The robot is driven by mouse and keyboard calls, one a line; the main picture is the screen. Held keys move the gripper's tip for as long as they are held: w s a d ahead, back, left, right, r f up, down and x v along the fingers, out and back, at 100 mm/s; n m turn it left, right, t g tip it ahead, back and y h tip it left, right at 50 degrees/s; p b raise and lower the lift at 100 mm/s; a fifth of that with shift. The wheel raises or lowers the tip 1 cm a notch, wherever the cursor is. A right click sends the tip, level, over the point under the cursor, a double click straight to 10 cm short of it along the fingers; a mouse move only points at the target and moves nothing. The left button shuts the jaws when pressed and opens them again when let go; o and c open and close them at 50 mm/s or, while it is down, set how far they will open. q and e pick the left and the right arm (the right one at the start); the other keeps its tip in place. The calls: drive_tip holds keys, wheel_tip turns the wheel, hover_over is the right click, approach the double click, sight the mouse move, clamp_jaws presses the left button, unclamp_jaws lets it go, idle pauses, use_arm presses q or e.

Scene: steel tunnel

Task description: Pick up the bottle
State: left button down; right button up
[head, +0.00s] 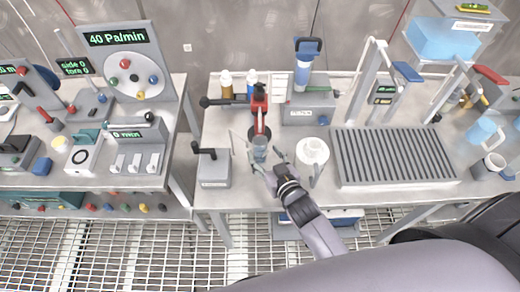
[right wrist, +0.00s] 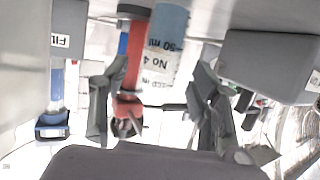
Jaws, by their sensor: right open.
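A small blue-grey container (head: 260,148) stands on the bench in front of a red-armed device (head: 260,103). In the right wrist view this container (right wrist: 168,35) carries a white label reading "50 ml" and "No 4". My right gripper (head: 268,163) is open just in front of it, with fingers spread to either side. In the right wrist view the fingers (right wrist: 152,110) are apart, with the container ahead; I cannot tell whether they touch it. An amber bottle (head: 227,87) and a blue-and-white bottle (head: 251,86) stand at the back. My left gripper is not in view.
A white round vessel (head: 313,151) stands close right of my gripper. A grey box with a black handle (head: 212,167) is to the left. A ribbed grey tray (head: 392,157) fills the bench further right. A gap separates the left bench.

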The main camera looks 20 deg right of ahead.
sight(263, 153)
drive_tip(key=x, duration=0.4)
drive_tip(key=shift+w+f+p, duration=0.2)
drive_tip(key=shift+f+p, duration=0.05)
drive_tip(key=shift+p, duration=0.1)
drive_tip(key=shift+s, duration=0.1)
drive_tip(key=shift+c, duration=0.7)
clamp_jaws()
drive_tip(key=shift+r, duration=0.1)
